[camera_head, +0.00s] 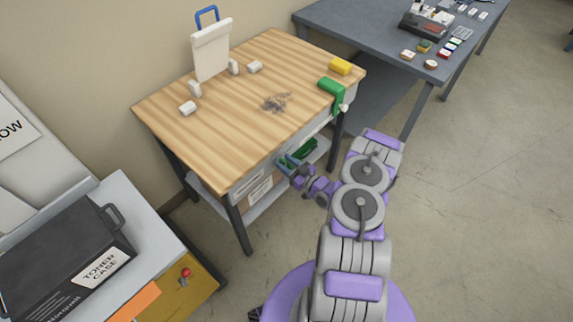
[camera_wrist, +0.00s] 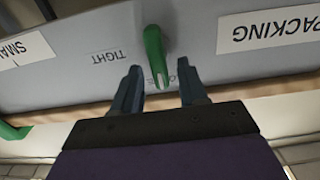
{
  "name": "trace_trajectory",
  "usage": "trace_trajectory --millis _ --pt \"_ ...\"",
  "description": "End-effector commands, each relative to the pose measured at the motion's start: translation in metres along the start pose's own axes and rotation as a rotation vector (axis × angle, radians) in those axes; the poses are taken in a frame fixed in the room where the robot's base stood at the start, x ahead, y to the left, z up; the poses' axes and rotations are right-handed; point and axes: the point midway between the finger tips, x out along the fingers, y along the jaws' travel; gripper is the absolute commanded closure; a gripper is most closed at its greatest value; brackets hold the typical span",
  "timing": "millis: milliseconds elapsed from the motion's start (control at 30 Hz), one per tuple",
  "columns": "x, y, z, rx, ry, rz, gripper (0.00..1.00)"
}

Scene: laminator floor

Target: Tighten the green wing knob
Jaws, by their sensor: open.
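In the wrist view the green wing knob (camera_wrist: 154,52) sticks out from the grey front panel of the workbench. Its long wing points toward my gripper (camera_wrist: 160,92). The two fingers are open, one on each side of the wing's lower end, with visible gaps, and they do not appear to touch it. The word TIGHT stands upside down on the panel, left of the knob. Another small marking to the right is partly hidden by a finger. In the head view my gripper (camera_head: 286,162) is at the bench front, and I cannot clearly make out the knob there.
A grey table (camera_head: 385,45) stands behind right; a toner case (camera_head: 65,255) lies at left. Floor at right is clear.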

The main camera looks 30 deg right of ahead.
Motion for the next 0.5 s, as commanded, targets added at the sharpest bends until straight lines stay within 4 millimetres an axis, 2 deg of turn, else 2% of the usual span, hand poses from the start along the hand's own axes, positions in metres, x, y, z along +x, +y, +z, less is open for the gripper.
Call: trace_trajectory --millis 133,500 --pt "-0.0002 -0.0001 0.0 0.0 0.0 0.0 0.57" --pt "-0.0003 0.0 0.0001 0.0 0.0 0.0 0.93"
